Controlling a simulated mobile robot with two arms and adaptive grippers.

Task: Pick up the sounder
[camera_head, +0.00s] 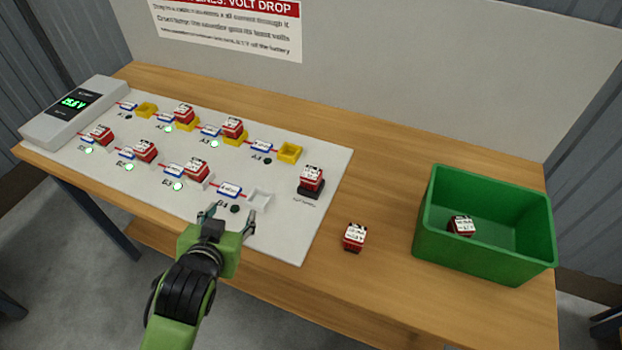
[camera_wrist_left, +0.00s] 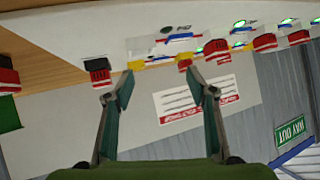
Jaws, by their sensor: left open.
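Several small red sounders with white labelled tops are in the head view. One sounder (camera_head: 354,238) stands loose on the wooden table, right of the white board. Another sounder (camera_head: 311,182) sits on a black base at the board's right end, and one more (camera_head: 461,226) lies in the green bin (camera_head: 484,250). My left gripper (camera_head: 229,217) is open and empty, above the board's front edge near the empty white socket (camera_head: 260,199). In the left wrist view, which is upside down, the fingers (camera_wrist_left: 160,84) are apart with nothing between them. My right gripper is not shown.
The white board (camera_head: 275,232) holds more sounders in two rows, with small lit lamps. A yellow socket (camera_head: 289,152) and another yellow socket (camera_head: 146,109) are empty. A meter (camera_head: 74,108) with green digits stands at the left. Table between board and bin is mostly clear.

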